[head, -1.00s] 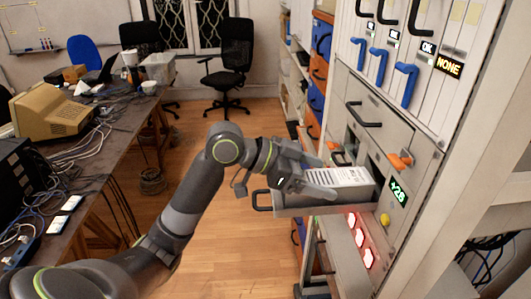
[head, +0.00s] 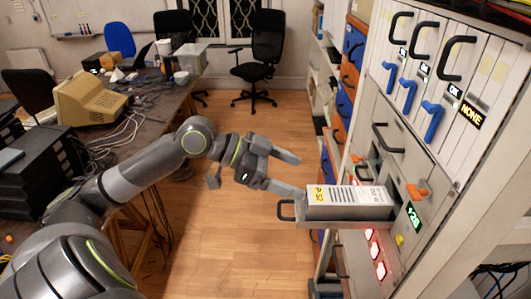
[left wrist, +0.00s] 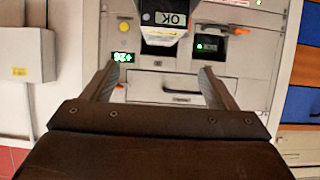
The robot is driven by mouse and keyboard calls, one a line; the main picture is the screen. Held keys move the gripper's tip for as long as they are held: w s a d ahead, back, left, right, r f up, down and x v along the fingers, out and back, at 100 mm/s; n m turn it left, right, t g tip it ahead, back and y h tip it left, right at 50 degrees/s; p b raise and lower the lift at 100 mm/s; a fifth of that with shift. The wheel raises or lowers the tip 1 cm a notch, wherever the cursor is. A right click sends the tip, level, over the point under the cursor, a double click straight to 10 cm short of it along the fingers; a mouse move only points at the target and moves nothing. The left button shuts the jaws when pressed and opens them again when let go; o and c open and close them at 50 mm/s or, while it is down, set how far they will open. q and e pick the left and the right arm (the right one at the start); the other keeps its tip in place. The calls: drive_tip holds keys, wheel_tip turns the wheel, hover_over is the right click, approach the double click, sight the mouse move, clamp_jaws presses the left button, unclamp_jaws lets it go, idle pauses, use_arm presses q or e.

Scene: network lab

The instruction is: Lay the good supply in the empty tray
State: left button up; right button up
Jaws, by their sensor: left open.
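A pale box-shaped supply (head: 347,195) marked P-52 lies in a pulled-out grey tray (head: 345,223) with a black handle on the rack front. My left gripper (head: 300,175) is open and empty, its fingers just left of the supply and pointing toward the rack. In the left wrist view its two fingers (left wrist: 153,82) stand apart with nothing between them. Beyond them an OK display shows on a pale unit (left wrist: 165,18) at the top edge; I cannot tell whether it is the same supply. My right gripper is not in view.
The rack (head: 425,150) has blue levers (head: 432,120), orange levers (head: 417,192), a green number display (head: 413,217) and red lights (head: 375,250). Upper displays read OK and NONE. A cluttered table (head: 150,125) stands left. Open wooden floor (head: 230,250) lies between.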

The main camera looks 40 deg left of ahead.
use_arm(q)
drive_tip(key=shift+p+v, duration=2.45)
drive_tip(key=shift+v, duration=0.1)
